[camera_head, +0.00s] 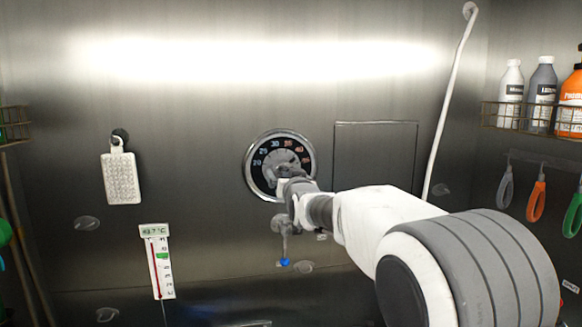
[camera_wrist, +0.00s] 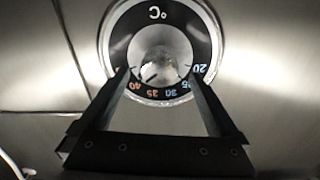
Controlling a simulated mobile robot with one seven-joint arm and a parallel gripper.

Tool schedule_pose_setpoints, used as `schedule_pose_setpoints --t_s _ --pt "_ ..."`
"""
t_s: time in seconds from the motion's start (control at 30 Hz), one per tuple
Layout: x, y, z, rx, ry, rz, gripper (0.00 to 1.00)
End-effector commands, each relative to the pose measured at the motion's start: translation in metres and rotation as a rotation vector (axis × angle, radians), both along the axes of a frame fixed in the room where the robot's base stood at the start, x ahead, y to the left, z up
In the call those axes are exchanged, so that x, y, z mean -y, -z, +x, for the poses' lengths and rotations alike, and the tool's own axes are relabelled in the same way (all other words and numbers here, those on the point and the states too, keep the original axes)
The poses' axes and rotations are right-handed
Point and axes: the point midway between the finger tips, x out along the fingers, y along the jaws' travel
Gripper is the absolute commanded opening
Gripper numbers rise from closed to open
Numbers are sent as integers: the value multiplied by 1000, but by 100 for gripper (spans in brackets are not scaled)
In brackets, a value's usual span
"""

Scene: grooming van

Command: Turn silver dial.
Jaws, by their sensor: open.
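The silver dial (camera_wrist: 160,58) is a round metal knob inside a black scale ring marked °C with numbers from 20 upward, mounted on the steel wall. In the head view the dial's scale ring (camera_head: 258,164) is at the centre, and my gripper and wrist cover the lower part of the knob. In the wrist view my gripper (camera_wrist: 163,82) is open, with one finger on each side of the knob's lower half. The fingertips overlap the scale ring in the picture. I cannot tell whether they touch the knob.
A white thermometer (camera_head: 157,262) hangs lower left, reading about 43.7 °C. A white brush (camera_head: 121,177) hangs above it. A flat panel (camera_head: 376,155) is right of the dial. A lever with a blue tip (camera_head: 285,262) sits below. Bottles stand on a rack (camera_head: 538,118) at right.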

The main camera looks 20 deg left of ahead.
Motion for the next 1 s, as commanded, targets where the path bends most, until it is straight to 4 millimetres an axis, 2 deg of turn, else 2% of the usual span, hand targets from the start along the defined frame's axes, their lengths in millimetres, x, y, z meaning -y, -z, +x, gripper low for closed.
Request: schedule_pose_setpoints --t_s 0.1,0.3,0.77,0.87,1.0 --pt "-9 -2 15 0 0 0 96" --pt "-18 -1 32 0 0 0 96" --pt "-22 0 39 0 1 0 96" --pt "-22 0 39 0 1 0 82" --pt "-22 0 39 0 0 0 57"
